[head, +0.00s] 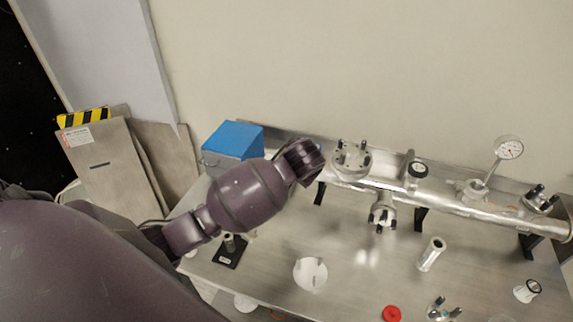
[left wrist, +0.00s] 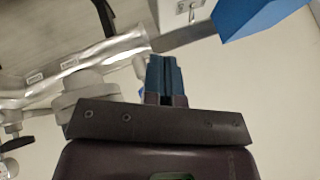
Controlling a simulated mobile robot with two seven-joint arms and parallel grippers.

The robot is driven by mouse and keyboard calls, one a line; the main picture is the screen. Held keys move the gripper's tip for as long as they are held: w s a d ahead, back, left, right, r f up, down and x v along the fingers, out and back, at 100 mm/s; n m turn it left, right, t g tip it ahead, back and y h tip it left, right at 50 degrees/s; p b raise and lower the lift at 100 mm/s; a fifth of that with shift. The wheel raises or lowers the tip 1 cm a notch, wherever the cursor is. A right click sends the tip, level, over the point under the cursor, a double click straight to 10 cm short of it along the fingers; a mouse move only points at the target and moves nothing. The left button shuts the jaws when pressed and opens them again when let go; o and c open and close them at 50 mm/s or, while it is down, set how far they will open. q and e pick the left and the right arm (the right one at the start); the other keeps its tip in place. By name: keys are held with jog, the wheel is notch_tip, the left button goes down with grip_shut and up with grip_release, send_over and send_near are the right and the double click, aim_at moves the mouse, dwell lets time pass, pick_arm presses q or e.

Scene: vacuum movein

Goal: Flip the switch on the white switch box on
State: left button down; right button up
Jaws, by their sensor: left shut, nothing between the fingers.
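In the left wrist view a pale box or plate with a small metal lever, which looks like the switch box (left wrist: 174,14), shows at the top edge, partly cut off. I cannot tell the lever's position. My left gripper (left wrist: 166,62) has its dark blue fingers shut together and empty, pointing toward the box with a visible gap in the picture. In the head view my left arm reaches over the bench's back left, and its fingers are hidden behind the wrist. My right gripper is in neither view.
A blue box (head: 233,139) stands at the bench's back left, left of my wrist; it also shows in the left wrist view (left wrist: 250,17). A metal pipe (head: 450,203) with flanges and gauges runs along the back. Loose parts and a red cap (head: 391,314) lie in front.

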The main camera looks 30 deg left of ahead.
pick_arm(q)
jog(key=x, duration=0.3)
jog(key=a+x, duration=0.1)
jog(key=x, duration=0.3)
jog(key=a+r+x, duration=0.1)
jog(key=x, duration=0.3)
jog(key=shift+a+p, duration=0.3)
jog(key=shift+p, duration=0.05)
jog(key=shift+w+a, duration=0.1)
jog(key=shift+a, duration=0.3)
jog(key=shift+w, duration=0.1)
